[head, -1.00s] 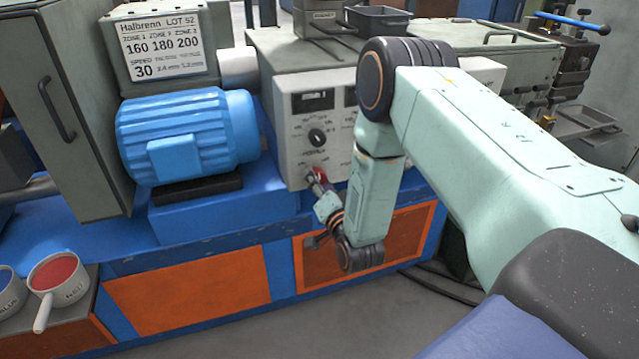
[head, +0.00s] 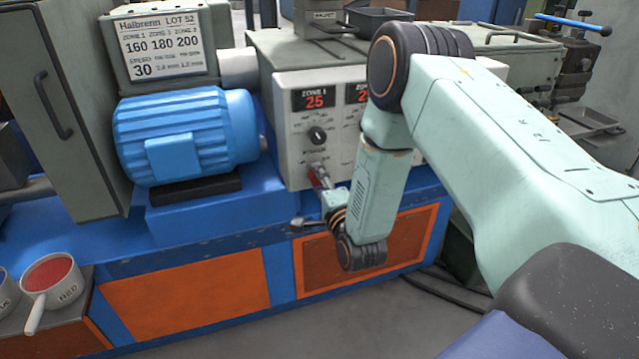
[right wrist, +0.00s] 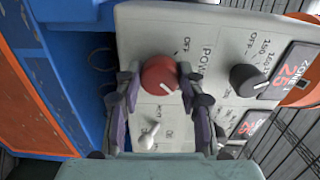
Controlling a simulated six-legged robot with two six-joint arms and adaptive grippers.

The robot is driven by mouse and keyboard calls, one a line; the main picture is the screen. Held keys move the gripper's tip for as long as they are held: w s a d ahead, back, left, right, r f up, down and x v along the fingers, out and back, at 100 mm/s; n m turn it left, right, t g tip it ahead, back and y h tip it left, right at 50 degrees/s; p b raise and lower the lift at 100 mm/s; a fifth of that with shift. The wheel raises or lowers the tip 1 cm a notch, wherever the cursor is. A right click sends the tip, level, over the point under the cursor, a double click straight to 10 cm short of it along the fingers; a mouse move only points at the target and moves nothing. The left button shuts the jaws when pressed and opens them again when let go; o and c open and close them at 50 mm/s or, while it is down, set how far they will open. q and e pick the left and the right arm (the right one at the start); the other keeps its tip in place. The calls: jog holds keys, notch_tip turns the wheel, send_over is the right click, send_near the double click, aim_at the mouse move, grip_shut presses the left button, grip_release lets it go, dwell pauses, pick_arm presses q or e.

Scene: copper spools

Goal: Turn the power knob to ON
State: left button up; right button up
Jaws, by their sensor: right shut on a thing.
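The red power knob (right wrist: 159,75) sits on the light grey control panel (right wrist: 205,35), beside the word POWER. In the right wrist view it is between the two fingers of my right gripper (right wrist: 160,88), which is shut on it. A white mark on the knob points down and right in that view; an OFF label lies above right of it. In the head view my right gripper (head: 322,178) reaches the panel's lower left, and the fingers mostly hide the knob. The zone 1 display (head: 314,100) is lit red and reads 25. My left gripper is not in view.
A black zone knob (right wrist: 247,80) is right of the red knob, and a white toggle (right wrist: 148,134) is below it in the wrist view. A blue motor (head: 185,135) stands left of the panel. A cup with red contents (head: 50,275) is at lower left.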

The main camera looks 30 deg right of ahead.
jog(key=shift+f+m, duration=0.1)
jog(key=shift+m, duration=0.3)
jog(key=o, duration=1.2)
jog(key=v, duration=1.2)
jog(key=shift+s, duration=0.1)
